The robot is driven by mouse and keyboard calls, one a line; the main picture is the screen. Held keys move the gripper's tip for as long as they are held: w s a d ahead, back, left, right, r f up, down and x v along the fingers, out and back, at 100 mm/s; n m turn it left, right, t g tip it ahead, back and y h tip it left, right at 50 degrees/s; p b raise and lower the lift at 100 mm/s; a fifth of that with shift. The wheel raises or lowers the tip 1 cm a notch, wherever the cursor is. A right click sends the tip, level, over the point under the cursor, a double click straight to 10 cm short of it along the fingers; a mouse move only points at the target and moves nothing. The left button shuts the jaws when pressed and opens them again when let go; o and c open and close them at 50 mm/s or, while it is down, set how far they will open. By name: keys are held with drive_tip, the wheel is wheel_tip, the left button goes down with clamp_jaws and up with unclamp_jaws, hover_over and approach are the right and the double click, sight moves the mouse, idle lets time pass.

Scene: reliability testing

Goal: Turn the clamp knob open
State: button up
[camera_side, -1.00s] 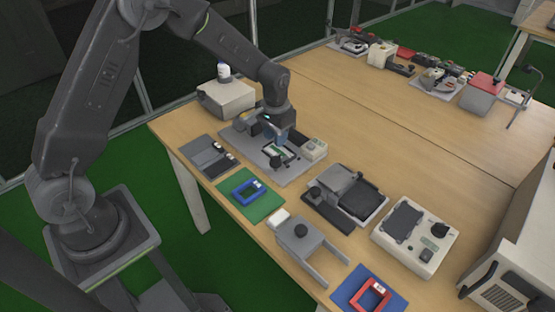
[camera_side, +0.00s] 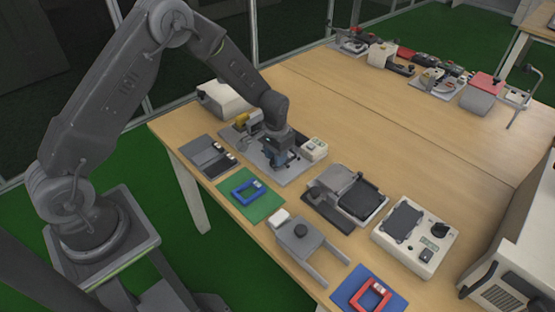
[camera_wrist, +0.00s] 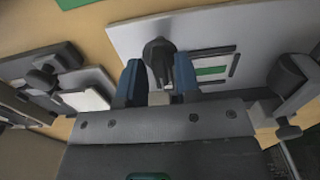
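The clamp knob (camera_wrist: 158,60) is black with a raised grip, and stands on a light grey plate (camera_wrist: 135,36). My gripper (camera_wrist: 157,84) has two blue fingers, one on each side of the knob. The fingers are apart, with narrow gaps showing beside the knob; I cannot tell whether either touches it. A green strip (camera_wrist: 211,71) lies in a fixture right of the knob. In the side view my gripper (camera_side: 277,159) is low over the grey plate (camera_side: 290,177) and hides the knob.
A yellow part (camera_side: 242,119) and a small beige box (camera_side: 314,148) flank my gripper. A blue frame (camera_side: 246,192) lies on a green mat in front. A black-topped fixture (camera_side: 345,196) and a white control box (camera_side: 415,238) stand to the right. The table's middle behind is clear.

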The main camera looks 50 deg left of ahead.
drive_tip(key=shift+c, duration=0.5)
clamp_jaws()
drive_tip(key=m, duration=0.4)
drive_tip(key=shift+m, duration=0.3)
drive_tip(key=m, duration=0.8)
drive_tip(key=shift+f+m, duration=0.1)
drive_tip(key=shift+m, duration=0.3)
drive_tip(key=shift+s+d+m, duration=0.1)
drive_tip(key=shift+s+m, duration=0.05)
drive_tip(key=shift+m, duration=2.15)
drive_tip(key=shift+o, duration=0.5)
unclamp_jaws()
